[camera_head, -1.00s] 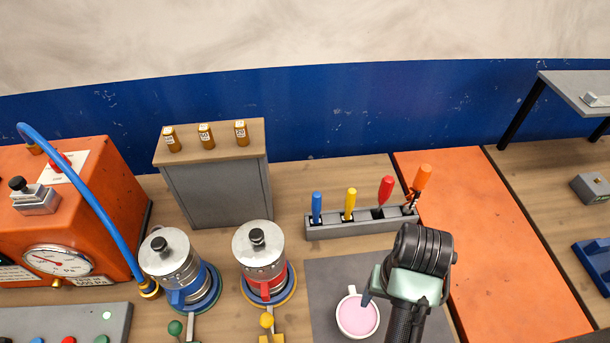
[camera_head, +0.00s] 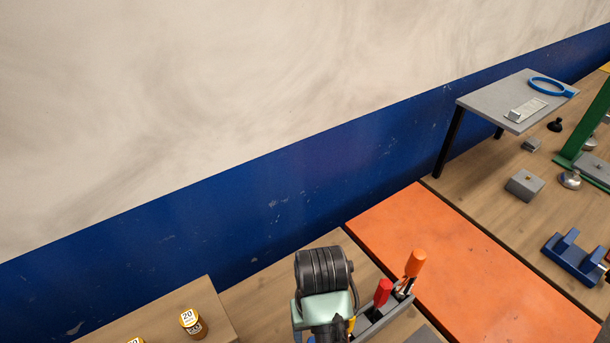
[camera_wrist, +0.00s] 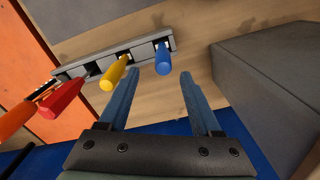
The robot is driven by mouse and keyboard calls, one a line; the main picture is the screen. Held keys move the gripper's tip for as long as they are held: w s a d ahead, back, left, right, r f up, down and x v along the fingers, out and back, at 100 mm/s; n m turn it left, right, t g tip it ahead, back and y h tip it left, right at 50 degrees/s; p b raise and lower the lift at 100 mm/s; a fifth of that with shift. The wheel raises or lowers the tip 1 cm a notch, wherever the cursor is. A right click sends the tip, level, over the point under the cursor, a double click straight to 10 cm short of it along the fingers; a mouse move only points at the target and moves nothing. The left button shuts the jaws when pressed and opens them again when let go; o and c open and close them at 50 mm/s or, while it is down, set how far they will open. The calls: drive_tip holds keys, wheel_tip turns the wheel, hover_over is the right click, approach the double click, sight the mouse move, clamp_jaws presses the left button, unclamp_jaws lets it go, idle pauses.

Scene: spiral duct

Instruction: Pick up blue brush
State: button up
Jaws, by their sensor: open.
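The blue brush (camera_wrist: 163,60) stands upright in the end slot of a grey rack (camera_wrist: 172,42), seen in the wrist view. My gripper (camera_wrist: 158,85) is open, with its two blue fingers reaching toward the brush handle.
Yellow (camera_wrist: 115,72), red (camera_wrist: 62,99) and orange (camera_wrist: 17,119) handles stand along the same rack. A grey cabinet (camera_wrist: 262,95) is close on the other side. An orange panel (camera_head: 460,265) lies to the right in the head view.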

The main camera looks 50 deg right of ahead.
drive_tip(key=shift+a+f+p, duration=0.15)
drive_tip(key=shift+f+p, duration=0.55)
drive_tip(key=shift+f, duration=2.2)
drive_tip(key=shift+a+f+p, duration=0.1)
drive_tip(key=shift+f+p, duration=0.55)
drive_tip(key=shift+f, duration=2.2)
clamp_jaws()
